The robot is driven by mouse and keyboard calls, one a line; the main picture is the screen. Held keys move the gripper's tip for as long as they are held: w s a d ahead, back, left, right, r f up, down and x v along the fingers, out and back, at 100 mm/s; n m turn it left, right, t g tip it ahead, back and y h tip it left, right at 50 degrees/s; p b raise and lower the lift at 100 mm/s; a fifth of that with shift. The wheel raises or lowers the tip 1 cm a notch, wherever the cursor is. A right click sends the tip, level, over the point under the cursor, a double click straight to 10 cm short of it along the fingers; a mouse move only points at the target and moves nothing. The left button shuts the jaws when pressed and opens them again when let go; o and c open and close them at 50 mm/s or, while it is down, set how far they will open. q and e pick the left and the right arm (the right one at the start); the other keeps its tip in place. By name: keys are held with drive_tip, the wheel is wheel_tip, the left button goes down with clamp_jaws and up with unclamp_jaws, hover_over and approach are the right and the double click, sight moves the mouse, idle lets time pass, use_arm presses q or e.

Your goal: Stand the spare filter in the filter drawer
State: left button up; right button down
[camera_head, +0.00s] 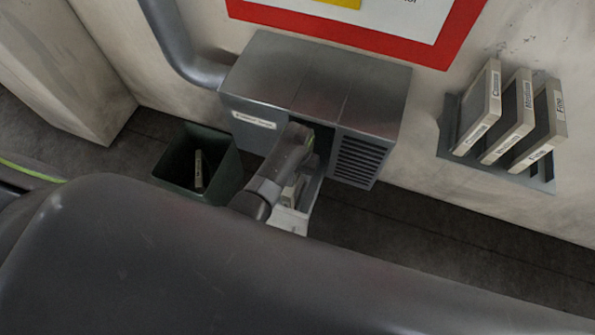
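A grey metal housing (318,80) hangs on the wall, with a small label on its front and slats at its right. A narrow pale drawer (288,222) stands out below its middle opening. Part of a pale piece (290,190) shows by the drawer, and I cannot tell whether it is a filter. Filters labelled Coarse (480,112), Medium (512,120) and Fine (545,128) stand in a wall rack. One of my arms reaches to the drawer and covers much of it. I cannot tell which arm it is. Its gripper (308,148) is largely hidden and its fingers are unclear.
A dark green bin (222,170) stands left of the drawer with a thin pale-edged piece (198,168) inside. A pipe (178,45) runs into the housing's left side. A wall sign (400,25) hangs above. The rack (450,130) sticks out at right. My large arm link fills the foreground.

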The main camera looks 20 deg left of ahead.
use_arm(q)
wheel_tip(320, 180, up, 12)
drive_tip(key=shift+r+p, duration=0.2)
drive_tip(key=shift+p, duration=0.5)
idle(0.5)
